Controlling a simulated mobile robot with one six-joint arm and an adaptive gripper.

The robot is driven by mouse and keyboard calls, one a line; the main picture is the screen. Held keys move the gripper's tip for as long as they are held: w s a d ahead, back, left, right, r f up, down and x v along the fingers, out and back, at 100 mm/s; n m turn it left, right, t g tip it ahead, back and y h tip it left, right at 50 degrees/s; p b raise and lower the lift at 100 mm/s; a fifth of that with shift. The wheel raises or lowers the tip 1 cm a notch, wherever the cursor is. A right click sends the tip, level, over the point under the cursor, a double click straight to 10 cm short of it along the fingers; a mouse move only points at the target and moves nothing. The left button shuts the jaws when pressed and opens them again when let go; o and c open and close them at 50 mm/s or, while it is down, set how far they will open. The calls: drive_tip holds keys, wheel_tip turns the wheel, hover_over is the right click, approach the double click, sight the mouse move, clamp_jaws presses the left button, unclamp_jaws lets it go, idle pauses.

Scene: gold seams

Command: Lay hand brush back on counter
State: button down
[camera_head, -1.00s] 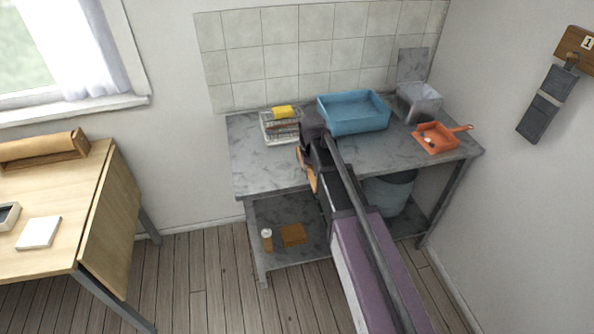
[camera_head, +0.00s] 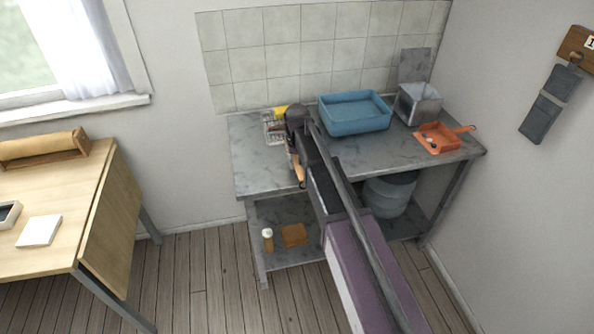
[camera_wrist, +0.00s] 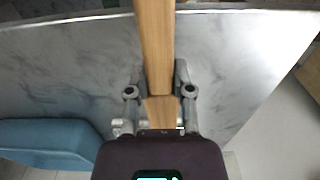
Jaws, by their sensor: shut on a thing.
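The hand brush (camera_wrist: 154,45) shows in the wrist view as a long, plain wooden handle, running up out of the frame. My gripper (camera_wrist: 160,92) is shut on it, one finger on each side. In the head view, a small orange-brown part of the brush (camera_head: 299,172) shows beside my arm, near the counter's front edge; the rest is hidden. The grey marbled counter (camera_head: 262,178) lies below the brush, and it also fills much of the wrist view (camera_wrist: 70,80). I cannot tell whether the brush touches it. The bristles are not clearly visible.
A wire rack (camera_head: 272,130) with a yellow sponge (camera_head: 280,111) stands at the back left, partly behind my wrist. A blue basin (camera_head: 355,125), a grey metal container (camera_head: 418,104) and an orange dustpan (camera_head: 437,138) stand to the right. The counter's front left is clear.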

drive_tip(key=shift+w+a+f+b, duration=0.1)
drive_tip(key=shift+f+b, duration=0.4)
drive_tip(key=shift+f, duration=0.05)
drive_tip(key=shift+f+b, duration=1.25)
drive_tip(key=c, duration=0.5)
unclamp_jaws()
drive_tip(key=shift+r, duration=0.15)
wheel_tip(320, 180, up, 12)
drive_tip(key=p, duration=1.2)
